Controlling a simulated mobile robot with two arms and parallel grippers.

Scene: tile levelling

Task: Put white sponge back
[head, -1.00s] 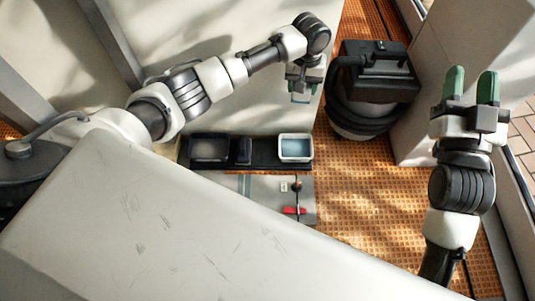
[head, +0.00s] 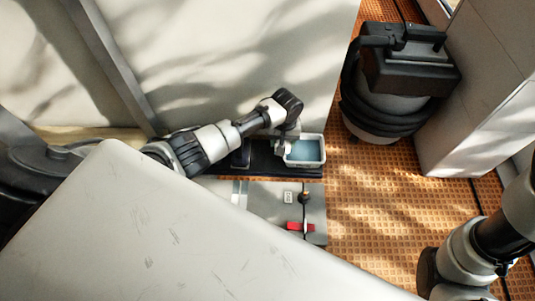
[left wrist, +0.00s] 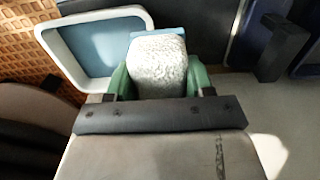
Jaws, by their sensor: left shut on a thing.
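The white sponge (left wrist: 157,66) shows in the left wrist view as a rough white block with a blue strip along its far edge. My left gripper (left wrist: 157,82) is shut on it, with a green finger on each side. The white-rimmed tub (left wrist: 58,50) with a blue inside is just left of the sponge in that view. In the head view, my left gripper (head: 283,137) is at the left edge of the tub (head: 322,150), and the sponge cannot be made out there. Of my right arm only links show at the lower right; its fingers are not seen.
A dark tray (head: 262,167) carries the tub beside the pale wall. A grey board (head: 262,203) with a red-handled tool (head: 300,227) lies in front. A black-and-grey vacuum (head: 390,95) stands to the right. The orange tiled floor (head: 375,200) between is clear.

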